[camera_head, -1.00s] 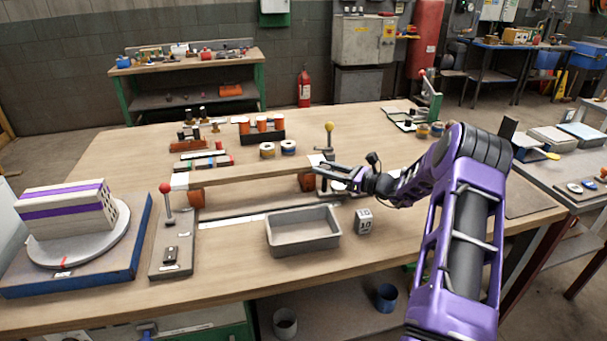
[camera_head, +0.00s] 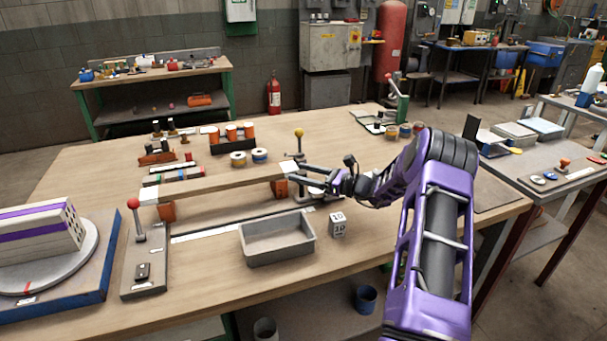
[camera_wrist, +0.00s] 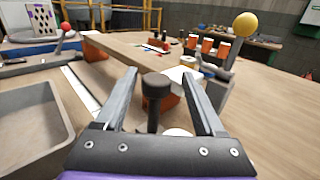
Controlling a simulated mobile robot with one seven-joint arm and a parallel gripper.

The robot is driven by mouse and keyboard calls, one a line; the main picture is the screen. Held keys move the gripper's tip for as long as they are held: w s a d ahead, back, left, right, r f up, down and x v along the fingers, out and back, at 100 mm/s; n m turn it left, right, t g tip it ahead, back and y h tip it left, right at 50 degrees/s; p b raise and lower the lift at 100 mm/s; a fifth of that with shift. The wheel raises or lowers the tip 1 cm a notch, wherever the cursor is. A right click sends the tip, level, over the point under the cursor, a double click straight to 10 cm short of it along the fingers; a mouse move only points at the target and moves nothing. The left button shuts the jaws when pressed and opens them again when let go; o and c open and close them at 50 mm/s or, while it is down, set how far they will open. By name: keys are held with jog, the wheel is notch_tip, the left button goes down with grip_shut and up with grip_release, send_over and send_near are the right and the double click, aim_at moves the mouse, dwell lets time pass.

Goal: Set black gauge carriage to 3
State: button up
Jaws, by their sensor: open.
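A black upright knob on a stem (camera_wrist: 156,92), which looks like the handle of the black gauge carriage, stands between the fingers of my gripper (camera_wrist: 160,76) in the wrist view. The fingers are open, one on each side, with visible gaps. The carriage body is mostly hidden behind the gripper's palm. In the head view my gripper (camera_head: 297,181) is at the right end of the long gauge rail, and the carriage is hard to make out there. A white scale strip (camera_head: 205,233) runs along the rail; its marks are too small to read.
A grey tray (camera_head: 277,257) sits just in front of the rail, with a numbered block (camera_head: 338,224) beside it. A long beam (camera_head: 220,184) rests on orange supports behind the rail. A yellow-knobbed lever (camera_head: 299,133) and a red-knobbed lever (camera_head: 133,203) stand near its ends.

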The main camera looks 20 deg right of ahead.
jog(key=v, duration=1.7)
jog(key=shift+s+d+p, duration=0.15)
jog(key=shift+d+p, duration=0.05)
jog(key=shift+p, duration=0.2)
